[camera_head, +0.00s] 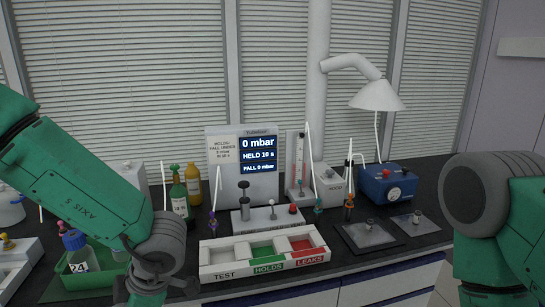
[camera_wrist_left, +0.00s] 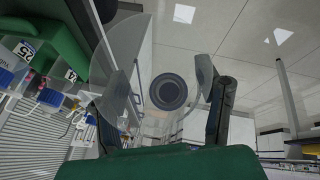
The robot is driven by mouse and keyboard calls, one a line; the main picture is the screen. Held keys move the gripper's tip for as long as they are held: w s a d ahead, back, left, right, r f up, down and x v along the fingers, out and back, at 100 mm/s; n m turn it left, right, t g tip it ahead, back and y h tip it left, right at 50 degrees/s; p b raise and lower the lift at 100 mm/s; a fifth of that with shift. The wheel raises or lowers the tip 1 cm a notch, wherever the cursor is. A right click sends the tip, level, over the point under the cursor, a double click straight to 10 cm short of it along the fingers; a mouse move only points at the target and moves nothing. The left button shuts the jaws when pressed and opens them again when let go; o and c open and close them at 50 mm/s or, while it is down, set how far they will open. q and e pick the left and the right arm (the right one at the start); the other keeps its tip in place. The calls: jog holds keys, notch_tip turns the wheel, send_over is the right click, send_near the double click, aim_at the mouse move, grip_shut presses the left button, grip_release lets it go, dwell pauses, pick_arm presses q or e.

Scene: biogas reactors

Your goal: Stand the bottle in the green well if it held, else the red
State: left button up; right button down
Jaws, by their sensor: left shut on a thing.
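The display (camera_head: 258,150) reads 0 mbar, HELD 10 s, FALL 0 mbar; its notice says a fall under 3 mbar in 10 s holds. The white tray (camera_head: 212,262) has a TEST well, a green HOLDS well (camera_head: 262,250) and a red LEAKS well (camera_head: 303,245). My left gripper (camera_head: 150,290) is at the lower left, left of the tray. In the left wrist view, my left gripper (camera_wrist_left: 165,95) is shut on the bottle (camera_wrist_left: 168,92), which shows as a dark round end between the fingers. The bottle's body is hard to make out. My right gripper is out of view.
A green crate (camera_head: 95,285) at the left holds a blue-capped bottle labelled 24 (camera_head: 77,250). Behind the tray stand a plunger block (camera_head: 262,220), green and amber bottles and a burette. A blue box (camera_head: 386,185) and dark plates (camera_head: 368,235) are at the right.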

pick_arm(q)
jog(key=w+f+m+t+h+b, duration=0.45)
jog(key=w+f+m+b, duration=0.2)
jog(key=m, duration=0.75)
jog(key=s+d+f+m+h+b, duration=0.2)
jog(key=s+f+m+h+b, duration=0.2)
jog(key=s+m, duration=0.7)
notch_tip(320, 180, down, 3)
jog(key=shift+s+d+r+g, duration=0.2)
jog(key=shift+d+g, duration=0.15)
